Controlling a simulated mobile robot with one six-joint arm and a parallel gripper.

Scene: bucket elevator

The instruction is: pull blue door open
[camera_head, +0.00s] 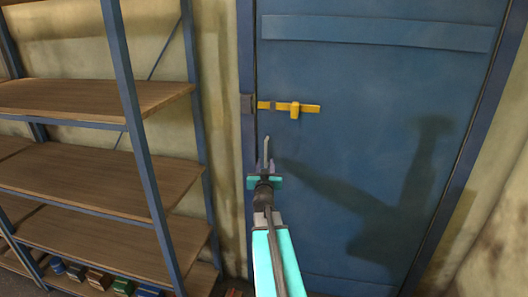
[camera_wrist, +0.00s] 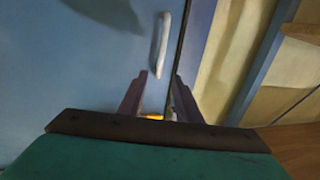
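The blue door (camera_head: 370,80) looks closed in its blue frame. A grey vertical handle (camera_head: 266,149) is near its left edge, and it also shows in the wrist view (camera_wrist: 162,45). A yellow bolt (camera_head: 308,108) sits on the door above the handle; I cannot tell whether its end enters the dark bracket (camera_head: 247,103) on the frame. My gripper (camera_head: 265,165) is in front of the door at the handle's lower end. In the wrist view its fingers (camera_wrist: 160,88) are apart with nothing held, and the handle lies beyond their tips. A bit of yellow shows between them.
A shelf unit with blue posts (camera_head: 140,140) and wooden boards (camera_head: 110,180) stands close on the left, with several small boxes (camera_head: 98,278) at the bottom. A strip of beige wall (camera_head: 220,130) separates it from the door frame. My arm's shadow falls on the door.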

